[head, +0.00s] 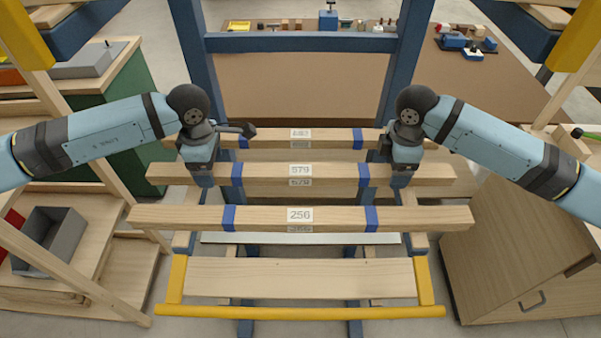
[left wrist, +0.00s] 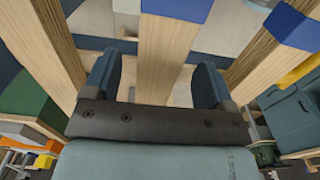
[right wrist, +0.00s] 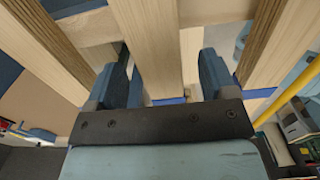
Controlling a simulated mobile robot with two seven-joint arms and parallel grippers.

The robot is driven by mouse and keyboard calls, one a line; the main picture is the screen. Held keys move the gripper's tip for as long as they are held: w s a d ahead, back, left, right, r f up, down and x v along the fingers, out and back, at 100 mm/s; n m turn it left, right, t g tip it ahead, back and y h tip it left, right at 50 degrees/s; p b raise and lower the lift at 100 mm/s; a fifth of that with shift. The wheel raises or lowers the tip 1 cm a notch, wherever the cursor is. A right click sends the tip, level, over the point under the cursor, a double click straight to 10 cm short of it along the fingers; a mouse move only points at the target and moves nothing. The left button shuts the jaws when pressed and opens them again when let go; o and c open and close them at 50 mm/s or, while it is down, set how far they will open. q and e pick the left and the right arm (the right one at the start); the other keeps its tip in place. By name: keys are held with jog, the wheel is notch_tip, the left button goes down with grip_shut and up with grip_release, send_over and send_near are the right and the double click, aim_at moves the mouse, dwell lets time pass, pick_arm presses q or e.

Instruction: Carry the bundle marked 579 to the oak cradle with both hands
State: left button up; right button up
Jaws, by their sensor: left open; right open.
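The bundle marked 579 (head: 270,171) is a long pale wooden beam with two blue bands and a white label. It lies level as the middle of three beams on a rack. My left gripper (head: 200,175) is over its left part, outside the left blue band. My right gripper (head: 404,175) is over its right part, outside the right band. Both are open. In the left wrist view the beam (left wrist: 165,60) runs between the spread fingers (left wrist: 155,85). In the right wrist view the beam (right wrist: 152,50) also lies between the fingers (right wrist: 163,85). I cannot tell which thing is the oak cradle.
A beam marked 256 (head: 400,215) lies nearer me, and another banded beam (head: 270,137) lies behind. A yellow rail (head: 300,311) crosses the front. A wooden cabinet (head: 520,240) stands right; a grey bin (head: 50,238) sits left. A blue frame (head: 300,42) stands behind.

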pick_arm(q)
jog(key=shift+f, duration=1.1)
pick_arm(e)
jog(key=shift+f, duration=1.15)
pick_arm(q)
grip_shut()
pick_arm(e)
jog(key=shift+r, duration=0.1)
grip_shut()
